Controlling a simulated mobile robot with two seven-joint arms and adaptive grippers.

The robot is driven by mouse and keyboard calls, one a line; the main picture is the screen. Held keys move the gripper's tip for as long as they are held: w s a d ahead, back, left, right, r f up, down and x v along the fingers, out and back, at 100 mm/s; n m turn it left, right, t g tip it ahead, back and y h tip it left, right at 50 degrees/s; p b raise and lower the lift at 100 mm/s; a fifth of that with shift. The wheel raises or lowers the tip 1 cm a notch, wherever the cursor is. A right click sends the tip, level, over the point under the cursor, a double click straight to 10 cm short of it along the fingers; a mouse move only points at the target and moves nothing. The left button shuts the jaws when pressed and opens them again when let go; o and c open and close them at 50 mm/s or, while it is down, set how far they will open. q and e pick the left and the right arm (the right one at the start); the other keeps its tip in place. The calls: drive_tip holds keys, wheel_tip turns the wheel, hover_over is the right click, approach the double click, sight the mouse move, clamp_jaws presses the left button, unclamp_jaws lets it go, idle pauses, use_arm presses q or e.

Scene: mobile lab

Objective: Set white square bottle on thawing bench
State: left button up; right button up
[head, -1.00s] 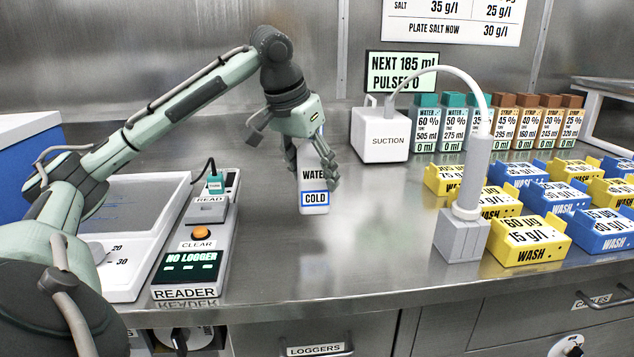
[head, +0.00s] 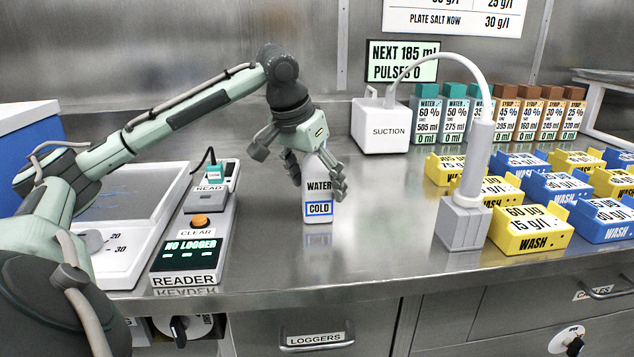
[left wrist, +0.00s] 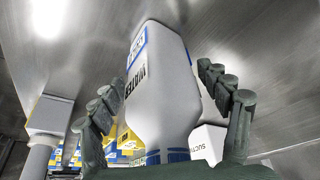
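The white square bottle (head: 318,191), labelled WATER and COLD with a blue-framed label, is upright at the middle of the steel bench (head: 370,250). Its base looks to be on the metal, with a faint reflection under it. My left gripper (head: 318,178) is around its upper part from above. In the left wrist view the bottle (left wrist: 158,95) is between the spread fingers of my left gripper (left wrist: 165,105), with gaps on both sides. The gripper looks open. The bottle's cap end is partly hidden by the gripper. My right gripper is not in view.
The reader (head: 188,256) and a white tray (head: 120,276) are to the left. The suction box (head: 380,131) is behind, with its grey post (head: 462,222) to the right. Bench is clear in front.

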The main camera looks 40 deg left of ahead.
use_arm(q)
drive_tip(key=shift+r, duration=0.2)
drive_tip(key=shift+s+r, duration=0.1)
drive_tip(key=shift+r, duration=0.25)
drive_tip(key=p+v, duration=0.3)
drive_tip(key=v, duration=0.8)
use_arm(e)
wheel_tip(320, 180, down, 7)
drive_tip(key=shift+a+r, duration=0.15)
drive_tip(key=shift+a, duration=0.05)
use_arm(q)
drive_tip(key=shift+s+d, duration=0.1)
drive_tip(key=shift+s, duration=0.05)
